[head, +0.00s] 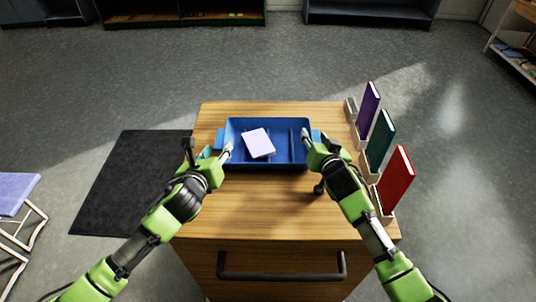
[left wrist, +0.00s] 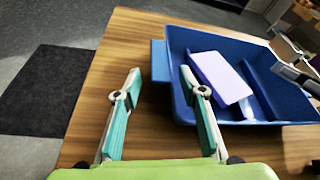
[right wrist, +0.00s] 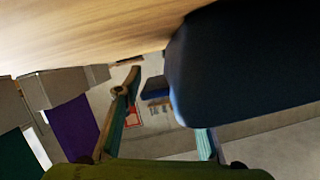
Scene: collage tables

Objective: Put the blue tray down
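The blue tray (head: 268,165) is on the wooden tabletop and looks level. It holds a pale lavender book (head: 258,143), which also shows in the left wrist view (left wrist: 220,77). My left gripper (head: 223,152) is at the tray's left end. Its fingers are spread in the left wrist view (left wrist: 160,76), with the tray's left handle (left wrist: 159,62) seen between them. My right gripper (head: 316,142) is at the right end. In the right wrist view its fingers are apart; the tray's dark side (right wrist: 250,65) hides one fingertip. A small blue handle (right wrist: 156,87) shows between them.
Purple (head: 369,107), teal (head: 381,137) and red (head: 396,178) books stand in pale holders along the table's right edge, close to my right arm. The tabletop in front of the tray is mostly clear. A dark mat (head: 125,185) lies on the floor at left.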

